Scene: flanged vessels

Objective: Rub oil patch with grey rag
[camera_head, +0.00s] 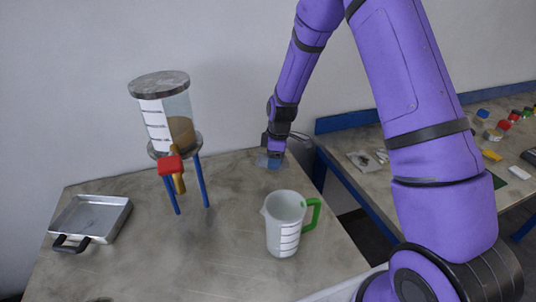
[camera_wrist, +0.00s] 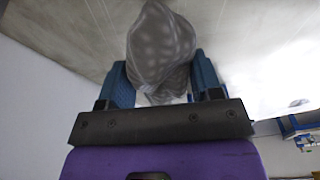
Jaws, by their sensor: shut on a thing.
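My gripper (camera_wrist: 161,85) is shut on a crumpled grey rag (camera_wrist: 160,45) with lighter spots, as the wrist view shows. The rag bulges out past the two blue fingers. In the head view my gripper (camera_head: 270,160) is low at the back right of the near table (camera_head: 235,215), close to its top. The rag is too small to make out there. Whether the rag touches the table I cannot tell. I cannot make out an oil patch for certain in either view.
A vessel (camera_head: 177,108) with brown contents stands on blue legs, with a red-handled valve (camera_head: 171,165). A pan (camera_head: 92,219) lies at left. A jug (camera_head: 282,225) with a green handle stands at front right. A second table (camera_head: 365,150) holds small objects. The table's middle is clear.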

